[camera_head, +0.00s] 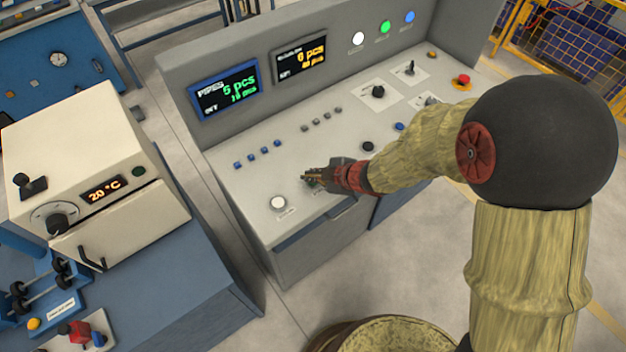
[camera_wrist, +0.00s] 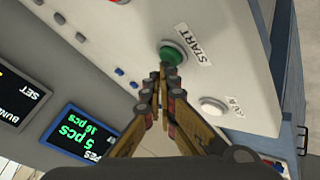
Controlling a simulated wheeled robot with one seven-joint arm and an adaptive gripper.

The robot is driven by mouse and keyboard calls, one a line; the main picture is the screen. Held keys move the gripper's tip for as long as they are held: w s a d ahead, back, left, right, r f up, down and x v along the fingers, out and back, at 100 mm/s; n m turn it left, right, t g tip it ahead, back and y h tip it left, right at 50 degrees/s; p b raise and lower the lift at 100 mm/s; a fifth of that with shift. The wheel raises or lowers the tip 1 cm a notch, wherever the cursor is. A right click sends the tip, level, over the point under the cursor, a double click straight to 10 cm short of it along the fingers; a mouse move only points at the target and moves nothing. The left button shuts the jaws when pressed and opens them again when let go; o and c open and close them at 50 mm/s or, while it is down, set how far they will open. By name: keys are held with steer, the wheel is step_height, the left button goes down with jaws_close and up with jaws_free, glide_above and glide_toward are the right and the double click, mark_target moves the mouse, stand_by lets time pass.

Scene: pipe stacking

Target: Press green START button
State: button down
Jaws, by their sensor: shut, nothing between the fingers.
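The green START button (camera_wrist: 173,53) sits on the light grey console panel, beside its white START label (camera_wrist: 193,44) in the wrist view. My gripper (camera_wrist: 161,75) is shut and empty. Its fingertips are at the button's edge and overlap part of it in the wrist view; I cannot tell whether they touch it. In the head view my gripper (camera_head: 306,178) is low over the front of the console panel (camera_head: 240,195), and it mostly hides the green button there.
A white button (camera_head: 278,202) lies to the left of my gripper. Small blue buttons (camera_head: 264,150), a black knob (camera_head: 378,91) and a red button (camera_head: 463,79) are on the same panel. Two displays (camera_head: 226,88) stand behind. A white oven (camera_head: 90,190) is at the left.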

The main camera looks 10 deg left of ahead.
steer(key=shift+f, duration=0.4)
stand_by(0.7)
steer(key=shift+r, duration=0.1)
steer(key=shift+r+p, duration=0.65)
steer(key=shift+r, duration=0.1)
steer(key=shift+r, duration=0.1)
step_height(320, 180, up, 5)
steer(key=p, duration=0.5)
stand_by(0.8)
